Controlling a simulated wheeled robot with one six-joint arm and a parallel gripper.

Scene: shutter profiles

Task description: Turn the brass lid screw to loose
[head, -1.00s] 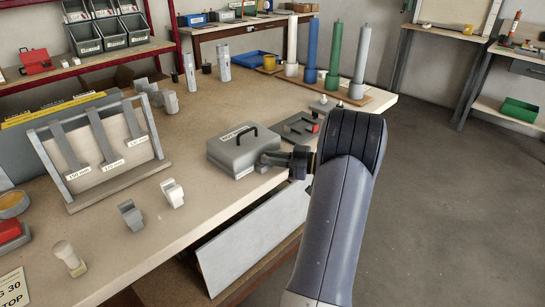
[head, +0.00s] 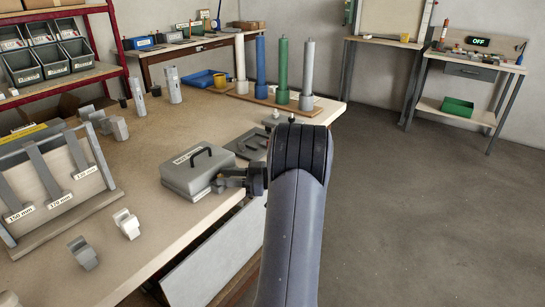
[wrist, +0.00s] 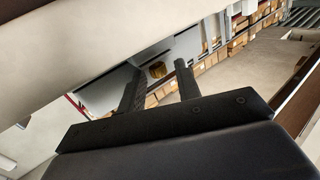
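A grey box (head: 192,176) with a black handle and a white label on its lid stands near the bench's front edge. A round brass screw (wrist: 157,70) shows in the wrist view on a grey surface, beyond and between my fingertips. My gripper (head: 222,181) is at the box's right side in the head view. In the wrist view my gripper (wrist: 156,67) is open, with its two dark fingers apart on either side of the screw. Contact with the screw cannot be told. The screw is hidden in the head view.
A dark tray (head: 250,145) lies behind the box. A board (head: 290,104) with white, blue, green and grey posts stands farther back. A profile rack (head: 60,185) and loose grey pieces (head: 127,223) are to the left. Floor at right is clear.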

